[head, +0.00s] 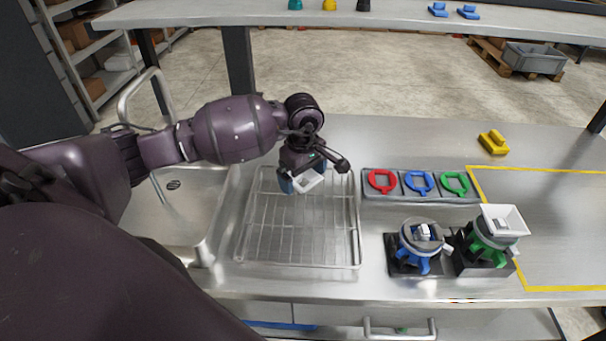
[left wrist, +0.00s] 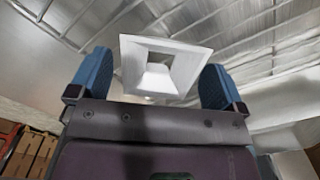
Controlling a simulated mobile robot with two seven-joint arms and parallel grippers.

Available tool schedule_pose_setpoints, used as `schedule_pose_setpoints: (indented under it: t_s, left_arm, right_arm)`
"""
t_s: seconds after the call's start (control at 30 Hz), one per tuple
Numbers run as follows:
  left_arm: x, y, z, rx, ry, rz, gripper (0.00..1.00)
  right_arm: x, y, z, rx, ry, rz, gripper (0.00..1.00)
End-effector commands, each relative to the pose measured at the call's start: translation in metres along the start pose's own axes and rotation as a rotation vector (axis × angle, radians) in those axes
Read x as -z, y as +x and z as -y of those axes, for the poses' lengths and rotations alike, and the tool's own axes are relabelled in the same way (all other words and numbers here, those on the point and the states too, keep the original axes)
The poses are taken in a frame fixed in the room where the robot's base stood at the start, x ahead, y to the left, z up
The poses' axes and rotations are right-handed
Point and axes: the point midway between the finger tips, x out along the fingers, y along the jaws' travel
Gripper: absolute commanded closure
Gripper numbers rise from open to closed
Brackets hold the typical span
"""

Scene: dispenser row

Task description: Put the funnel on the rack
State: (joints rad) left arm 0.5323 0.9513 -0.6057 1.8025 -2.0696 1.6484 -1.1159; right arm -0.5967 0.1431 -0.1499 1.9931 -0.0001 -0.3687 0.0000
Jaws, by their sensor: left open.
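A white square funnel (head: 309,183) is at the far part of the wire rack (head: 290,237), beside the sink. My left gripper (head: 303,177) is over the rack's far edge with its jaws open. In the left wrist view the funnel (left wrist: 160,65) sits between the two blue fingers, with a gap at each side, and the rack's wires (left wrist: 235,35) show behind it. The funnel looks to be on the rack, but its contact with the wires is hidden. A second white funnel (head: 503,220) sits on the green dispenser (head: 486,243) at the right. My right gripper is not in view.
A blue dispenser (head: 419,243) stands beside the green one. Behind them a tray (head: 400,188) holds red, blue and green rings. A yellow block (head: 493,142) lies at the back right. A shelf (head: 260,13) spans the back.

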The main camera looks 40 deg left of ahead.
Motion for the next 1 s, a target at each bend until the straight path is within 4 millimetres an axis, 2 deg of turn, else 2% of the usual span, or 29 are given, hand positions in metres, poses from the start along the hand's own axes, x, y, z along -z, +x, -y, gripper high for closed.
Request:
schedule_pose_setpoints:
  t_s: [0.23,0.7,0.9,1.0]
  left_arm:
    - [0.000,-0.006,0.000,-0.001,-0.001,0.000,0.04]
    - [0.000,-0.092,-0.001,-0.002,0.001,-0.001,0.04]
    - [0.000,-0.116,0.000,0.000,0.000,-0.001,0.04]
    - [0.000,-0.121,0.000,0.000,0.000,0.000,0.04]
  right_arm:
    - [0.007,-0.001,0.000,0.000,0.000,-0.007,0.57]
    - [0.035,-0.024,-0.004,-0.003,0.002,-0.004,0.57]
    - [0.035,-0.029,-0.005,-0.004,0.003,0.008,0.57]
    - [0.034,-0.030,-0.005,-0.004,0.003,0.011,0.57]
